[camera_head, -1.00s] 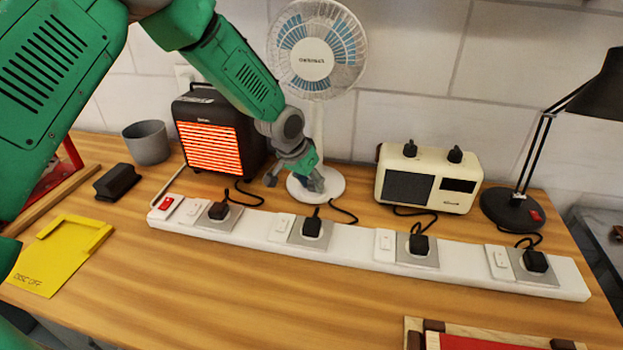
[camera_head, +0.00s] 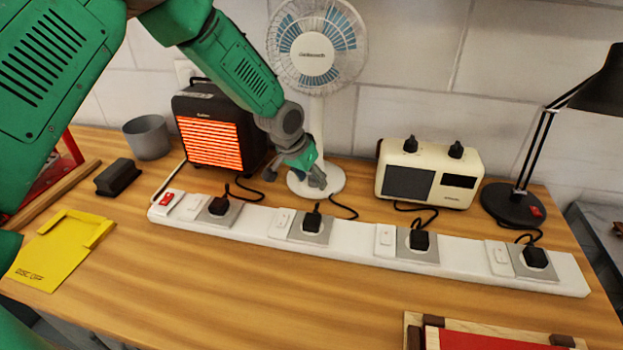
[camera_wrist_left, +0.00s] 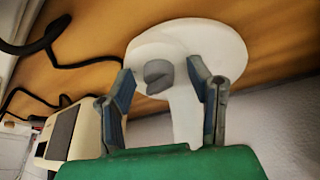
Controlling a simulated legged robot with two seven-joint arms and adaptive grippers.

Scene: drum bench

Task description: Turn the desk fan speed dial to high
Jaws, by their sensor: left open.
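The white desk fan (camera_head: 316,54) stands at the back of the bench, with its round base (camera_head: 330,186) behind the power strip. In the left wrist view the fan base (camera_wrist_left: 222,45) shows with a grey speed dial (camera_wrist_left: 158,75) on it. My left gripper (camera_head: 297,180) is at the front of the fan base and hides the dial in the head view. In the left wrist view my left gripper (camera_wrist_left: 165,92) is open, with one finger on each side of the dial. I cannot tell whether the fingers touch it. My right gripper is not in view.
A glowing heater (camera_head: 212,132) stands left of the fan. A cream appliance with two knobs (camera_head: 428,174) stands right of it, then a black lamp (camera_head: 512,205). The white power strip (camera_head: 362,246) with plugs and cords runs in front. The front middle of the bench is clear.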

